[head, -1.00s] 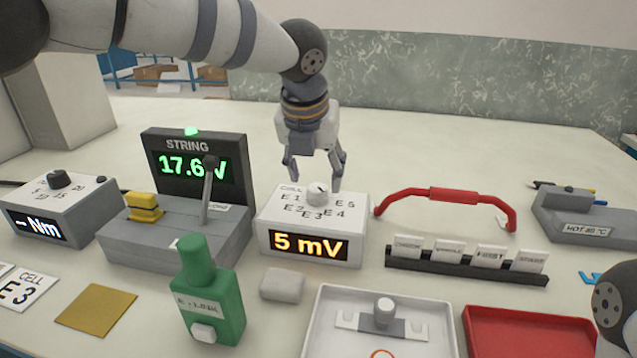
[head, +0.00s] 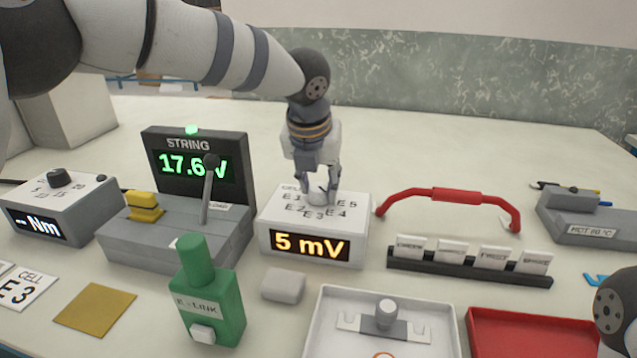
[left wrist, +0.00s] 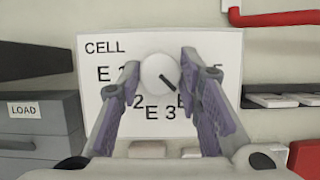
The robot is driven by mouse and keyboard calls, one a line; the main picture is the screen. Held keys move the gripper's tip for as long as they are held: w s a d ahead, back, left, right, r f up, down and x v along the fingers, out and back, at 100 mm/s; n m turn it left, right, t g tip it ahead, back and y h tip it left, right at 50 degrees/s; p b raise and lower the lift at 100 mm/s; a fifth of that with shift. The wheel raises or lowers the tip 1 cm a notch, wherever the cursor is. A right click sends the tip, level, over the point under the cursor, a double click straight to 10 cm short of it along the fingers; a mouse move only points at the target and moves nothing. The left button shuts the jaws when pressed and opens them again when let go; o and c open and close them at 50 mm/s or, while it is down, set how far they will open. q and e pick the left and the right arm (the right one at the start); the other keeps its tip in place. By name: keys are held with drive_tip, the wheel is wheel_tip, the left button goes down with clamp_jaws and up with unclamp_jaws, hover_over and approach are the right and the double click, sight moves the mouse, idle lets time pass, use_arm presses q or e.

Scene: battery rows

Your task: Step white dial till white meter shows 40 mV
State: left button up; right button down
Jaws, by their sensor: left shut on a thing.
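The white meter (head: 308,246) is a white box whose amber display reads 5 mV. Its sloped top carries the word CELL and the marks E1 to E5 around a white dial (left wrist: 160,72). The dial has one dark pointer line, which points to the lower right in the left wrist view, toward the mark partly hidden by a finger. My left gripper (head: 321,191) is down over the meter, shut on the white dial with a finger on each side. My right gripper is not in view.
Left of the meter stands the STRING unit (head: 190,165), reading 17.6 V, with an upright lever (head: 207,190). A red handle (head: 445,196) and a rack of labelled tabs (head: 465,268) lie to the right. A green E-LINK bottle (head: 210,300) and a white tray (head: 330,300) stand in front.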

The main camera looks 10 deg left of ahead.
use_arm(q)
drive_tip(key=shift+a+m+h, duration=0.1)
drive_tip(key=shift+m+h, duration=0.4)
drive_tip(key=shift+m, duration=0.5)
drive_tip(key=m+h, duration=0.1)
drive_tip(key=m, duration=0.2)
drive_tip(key=shift+f+g, duration=0.2)
drive_tip(key=shift+g, duration=0.2)
drive_tip(key=shift+a+m+g+h+b, duration=0.1)
drive_tip(key=shift+m+g+h+b, duration=0.35)
drive_tip(key=shift+m, duration=1.25)
drive_tip(key=o, duration=1.1)
drive_tip(key=shift+o, duration=0.2)
drive_tip(key=shift+r, duration=0.1)
drive_tip(key=shift+r, duration=0.1)
